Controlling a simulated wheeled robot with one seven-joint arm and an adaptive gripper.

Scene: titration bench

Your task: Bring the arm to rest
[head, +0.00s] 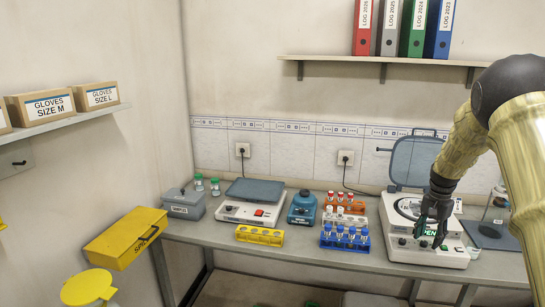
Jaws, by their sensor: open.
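My gripper (431,241) shows in the head view at the right, pointing down, with dark fingers that have green parts. It is open, with nothing visible between the fingers. It is in front of the white centrifuge (400,245), over its front panel, and partly hides the green display. I cannot tell whether the fingers touch the panel. My arm comes in from the right edge and bends down to the gripper.
The centrifuge's lid (415,158) stands raised behind my gripper. Left of it on the bench (300,255) are a blue rack (344,244) with tubes, an orange rack (355,208), a yellow rack (259,236) and a blue device (302,208). A shelf (350,60) with binders hangs above.

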